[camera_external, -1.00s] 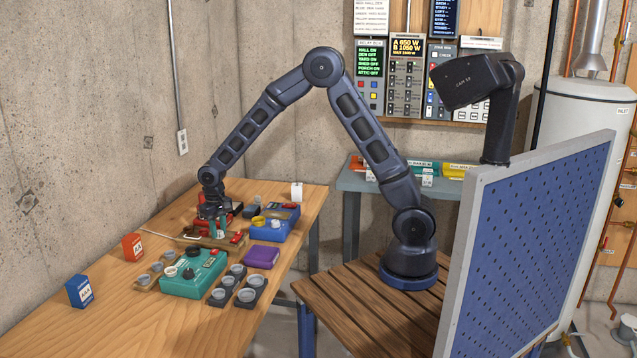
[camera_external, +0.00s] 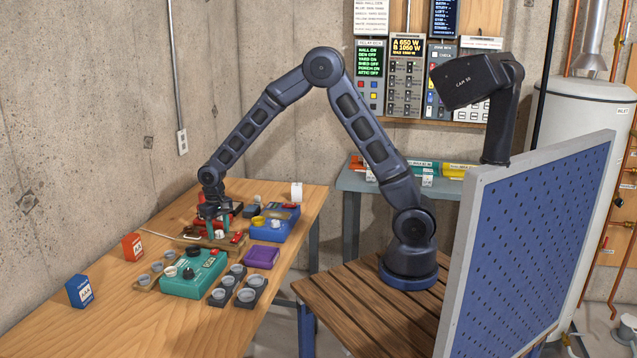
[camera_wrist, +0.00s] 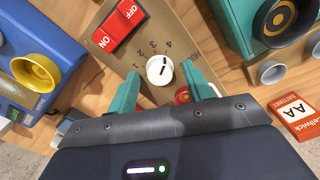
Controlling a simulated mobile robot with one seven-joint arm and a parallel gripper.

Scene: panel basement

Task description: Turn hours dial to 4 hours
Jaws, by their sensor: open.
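The hours dial (camera_wrist: 160,70) is a small white round knob on a brown wooden board (camera_wrist: 205,55), with the numbers 1 to 4 printed in an arc above it. A short dark line on its face slants up and to the right, roughly toward the 4; its exact setting is hard to tell. My gripper (camera_wrist: 163,76) is open, with one teal finger on each side of the dial. I cannot tell whether either finger touches it. In the external view my gripper (camera_external: 218,233) is low over the board, and the dial shows small between the fingers.
A red ON/OFF switch (camera_wrist: 121,27) is on the same board, upper left of the dial. A red round part (camera_wrist: 182,95) is close to the right finger. A blue box with a yellow knob (camera_wrist: 36,73) and a teal box with a dark knob (camera_wrist: 278,20) flank the board.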

